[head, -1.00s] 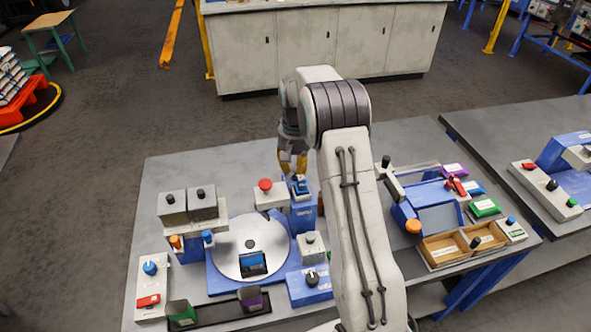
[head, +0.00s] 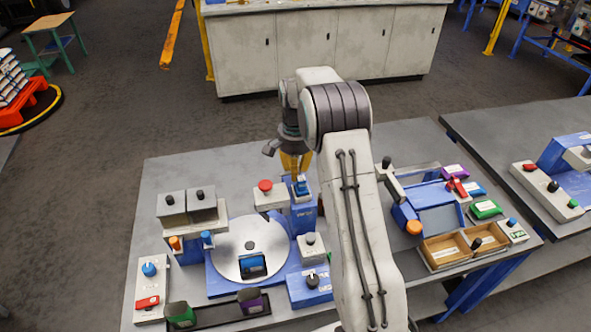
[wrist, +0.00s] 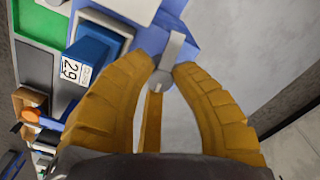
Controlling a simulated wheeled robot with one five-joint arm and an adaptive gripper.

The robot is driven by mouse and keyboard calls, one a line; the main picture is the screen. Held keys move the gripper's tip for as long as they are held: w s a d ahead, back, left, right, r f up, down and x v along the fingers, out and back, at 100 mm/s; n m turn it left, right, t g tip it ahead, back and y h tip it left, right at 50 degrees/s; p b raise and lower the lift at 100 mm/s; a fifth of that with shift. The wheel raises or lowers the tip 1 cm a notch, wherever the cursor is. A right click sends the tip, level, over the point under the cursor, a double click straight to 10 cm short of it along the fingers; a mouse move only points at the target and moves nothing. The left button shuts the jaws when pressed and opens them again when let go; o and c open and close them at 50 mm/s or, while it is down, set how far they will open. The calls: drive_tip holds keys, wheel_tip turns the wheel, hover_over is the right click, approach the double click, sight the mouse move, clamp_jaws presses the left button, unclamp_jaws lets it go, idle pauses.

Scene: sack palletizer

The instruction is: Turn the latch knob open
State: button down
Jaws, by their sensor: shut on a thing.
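My gripper (head: 296,170) points down at the blue stand (head: 303,218) near the middle of the bench. In the wrist view, the yellow fingertips of my gripper (wrist: 163,67) are shut on a small grey knob with a flat bar (wrist: 173,48), which I take as the latch knob. The bar sticks out past the fingertips. In the head view the knob is hidden by my gripper and the stand's top.
A red push button on a grey box (head: 266,187) stands close to the left of the stand. A round metal turntable (head: 235,240) lies in front left. A blue fixture with an orange knob (head: 413,227) stands right of my arm. The far left bench corner is clear.

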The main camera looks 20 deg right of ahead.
drive_tip(key=shift+f, duration=0.1)
idle(0.3)
drive_tip(key=c, duration=1.3)
unclamp_jaws()
drive_tip(key=shift+r, duration=6.05)
